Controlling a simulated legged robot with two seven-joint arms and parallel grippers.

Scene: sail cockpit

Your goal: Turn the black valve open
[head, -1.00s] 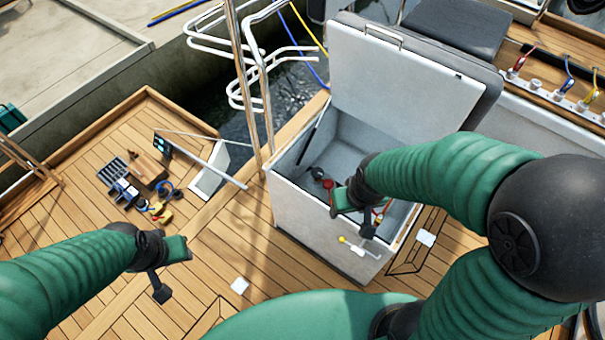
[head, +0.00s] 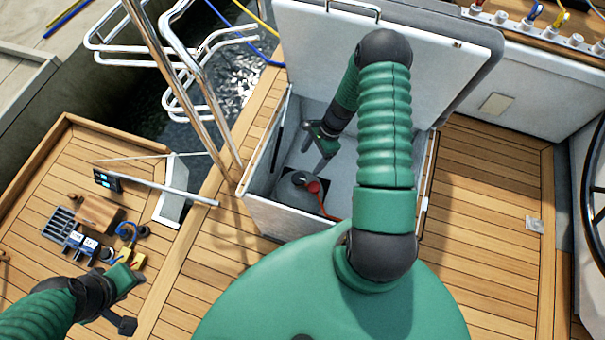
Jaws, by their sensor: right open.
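My right forearm hides part of the locker's right side. My left gripper (head: 128,300) is at lower left over the deck; its jaw state is unclear.
The locker lid (head: 390,45) stands raised behind my right arm. Steel rails (head: 175,75) rise at left. A wooden block (head: 98,211) and blue and yellow fittings (head: 128,240) lie on the left deck. A steering wheel (head: 592,190) is at far right. The right deck is mostly clear.

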